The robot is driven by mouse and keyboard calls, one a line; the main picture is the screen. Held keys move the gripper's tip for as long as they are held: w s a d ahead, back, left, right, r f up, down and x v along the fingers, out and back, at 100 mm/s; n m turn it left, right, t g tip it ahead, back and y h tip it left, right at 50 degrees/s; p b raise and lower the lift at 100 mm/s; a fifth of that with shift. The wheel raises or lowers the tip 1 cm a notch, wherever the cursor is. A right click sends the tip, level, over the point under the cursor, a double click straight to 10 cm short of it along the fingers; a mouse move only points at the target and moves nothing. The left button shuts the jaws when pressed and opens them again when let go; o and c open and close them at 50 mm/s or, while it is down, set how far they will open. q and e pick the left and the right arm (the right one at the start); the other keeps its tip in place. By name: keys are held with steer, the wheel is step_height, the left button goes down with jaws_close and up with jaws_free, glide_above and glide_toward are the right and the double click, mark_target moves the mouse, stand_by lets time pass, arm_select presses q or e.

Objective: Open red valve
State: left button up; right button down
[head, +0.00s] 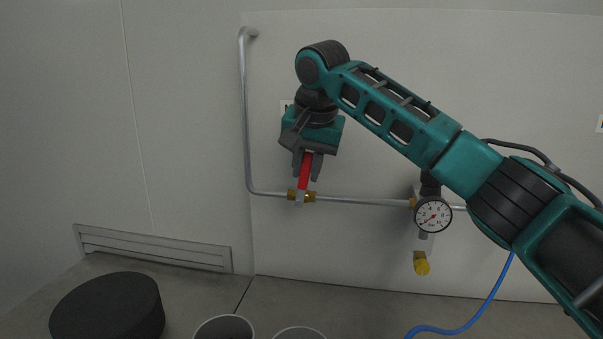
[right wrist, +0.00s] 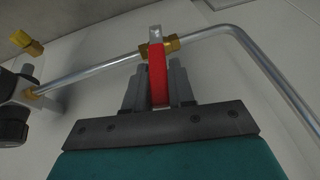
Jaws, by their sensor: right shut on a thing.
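The red valve handle (head: 304,172) stands above a brass valve body (head: 301,196) on a metal pipe (head: 362,201) along the wall panel. The handle is nearly upright in the head view, tilted slightly to the right and roughly crosswise to the pipe. My right gripper (head: 307,167) reaches down from above and is shut on the red handle, one finger on each side. The handle (right wrist: 158,73) also shows between the fingers in the right wrist view, with the brass body just beyond it. My left gripper is not in view.
A round pressure gauge (head: 433,215) sits on the pipe to the right, with a yellow fitting (head: 421,264) below it. A blue hose (head: 468,322) runs at lower right. A black round object (head: 108,306) and two cylindrical containers stand low in front.

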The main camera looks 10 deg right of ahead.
steer(key=shift+s+d+f+m+t+y+b, duration=0.2)
steer(key=shift+d+t+y+b, duration=0.2)
steer(key=shift+y, duration=0.25)
steer(key=shift+s+d+f+m+t+y+b, duration=0.15)
steer(key=shift+d+f+t+y+b, duration=0.2)
steer(key=shift+y, duration=0.35)
steer(key=shift+s+d+f+m+t+y+b, duration=0.15)
steer(key=shift+s+d+t+y+b, duration=0.1)
steer(key=shift+d+y+b, duration=0.25)
steer(key=shift+r+y, duration=0.1)
steer(key=shift+y, duration=0.15)
steer(key=c, duration=1)
jaws_free()
steer(key=shift+c, duration=0.2)
steer(key=v, duration=1.3)
steer(key=shift+p, duration=0.3)
steer(key=shift+c, duration=0.3)
